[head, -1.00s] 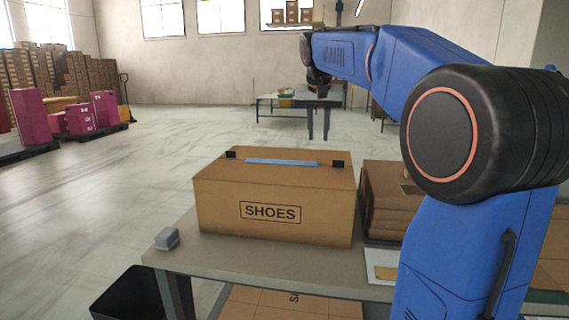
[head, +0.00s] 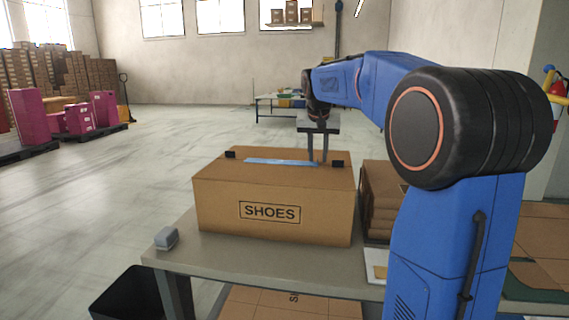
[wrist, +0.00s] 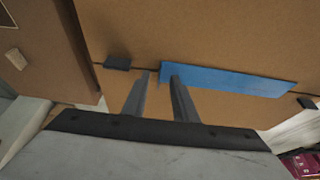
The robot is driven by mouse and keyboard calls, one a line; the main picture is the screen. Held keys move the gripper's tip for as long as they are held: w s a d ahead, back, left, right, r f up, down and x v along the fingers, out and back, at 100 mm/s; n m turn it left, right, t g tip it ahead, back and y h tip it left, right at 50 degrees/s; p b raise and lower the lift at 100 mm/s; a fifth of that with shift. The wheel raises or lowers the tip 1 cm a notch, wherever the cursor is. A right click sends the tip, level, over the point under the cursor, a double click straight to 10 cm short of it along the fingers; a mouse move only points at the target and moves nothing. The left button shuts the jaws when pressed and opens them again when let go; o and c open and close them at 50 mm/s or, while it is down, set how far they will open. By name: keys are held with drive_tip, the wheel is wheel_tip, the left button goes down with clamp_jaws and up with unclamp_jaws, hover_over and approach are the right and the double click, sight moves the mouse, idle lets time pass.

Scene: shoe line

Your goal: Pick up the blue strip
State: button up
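The blue strip (head: 282,162) lies flat on top of the brown SHOES box (head: 225,208), between two small black tabs. In the wrist view the strip (wrist: 230,81) runs along the lid seam. My gripper (head: 318,160) points down over the right part of the lid, close to the strip's right end.
The box stands on a grey table (head: 200,255). A small grey block (head: 166,238) sits at the table's left corner. A black bin (head: 135,292) stands below left.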

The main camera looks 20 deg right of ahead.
drive_tip(key=shift+c, duration=0.4)
clamp_jaws()
wheel_tip(320, 180, up, 10)
idle(0.4)
